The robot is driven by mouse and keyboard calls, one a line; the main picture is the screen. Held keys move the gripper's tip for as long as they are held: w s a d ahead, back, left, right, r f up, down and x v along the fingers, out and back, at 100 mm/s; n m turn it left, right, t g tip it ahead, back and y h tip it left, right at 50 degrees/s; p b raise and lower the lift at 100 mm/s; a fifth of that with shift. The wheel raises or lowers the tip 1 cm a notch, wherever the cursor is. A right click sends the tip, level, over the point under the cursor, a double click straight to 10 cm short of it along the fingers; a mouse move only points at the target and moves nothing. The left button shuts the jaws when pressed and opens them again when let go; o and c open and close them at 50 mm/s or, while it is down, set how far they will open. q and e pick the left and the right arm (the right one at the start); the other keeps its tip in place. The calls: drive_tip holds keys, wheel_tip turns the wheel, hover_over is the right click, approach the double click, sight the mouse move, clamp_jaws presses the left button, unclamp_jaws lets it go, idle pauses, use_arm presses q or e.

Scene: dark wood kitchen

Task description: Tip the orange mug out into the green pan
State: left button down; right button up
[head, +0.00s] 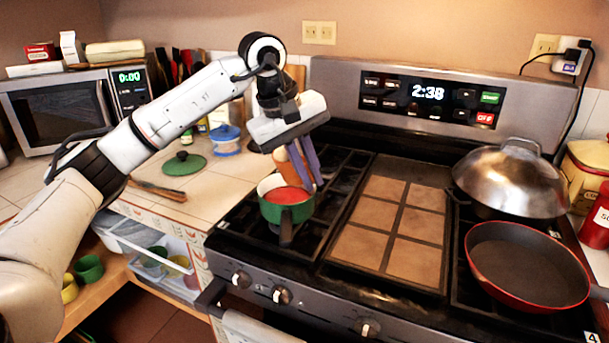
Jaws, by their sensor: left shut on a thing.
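The green pan (287,213) sits on the left front burner of the stove, its handle pointing toward the front. Something red (288,195) shows inside it. My left gripper (308,178) is right above the pan, pointing down, with its bluish fingers shut on the orange mug (284,168). The mug is partly hidden by the fingers, and its lower part is at the pan's rim. It looks tilted, but its opening cannot be made out, nor whether it touches the pan. My right gripper is not in view.
A red frying pan (525,262) and a silver domed lid (512,175) stand on the stove's right burners. Tan tiles (390,232) cover the stove's middle. A green lid (183,164) and a blue-lidded container (226,140) sit on the left counter, near the microwave (60,110).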

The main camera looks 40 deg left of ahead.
use_arm(q)
drive_tip(key=shift+n, duration=0.6)
drive_tip(key=shift+w+r+p, duration=0.25)
drive_tip(key=shift+w+p, duration=0.2)
drive_tip(key=shift+w, duration=0.6)
drive_tip(key=shift+w+r+p, duration=0.25)
drive_tip(key=shift+w+p, duration=0.2)
drive_tip(key=shift+w, duration=0.6)
drive_tip(key=shift+a+f+t, duration=0.1)
drive_tip(key=shift+t, duration=0.2)
drive_tip(key=shift+t+h, duration=0.5)
drive_tip(key=shift+t, duration=1.1)
drive_tip(key=shift+f, duration=0.1)
drive_tip(key=shift+s+t+h, duration=0.1)
drive_tip(key=shift+t+h, duration=0.2)
drive_tip(key=shift+t, duration=0.5)
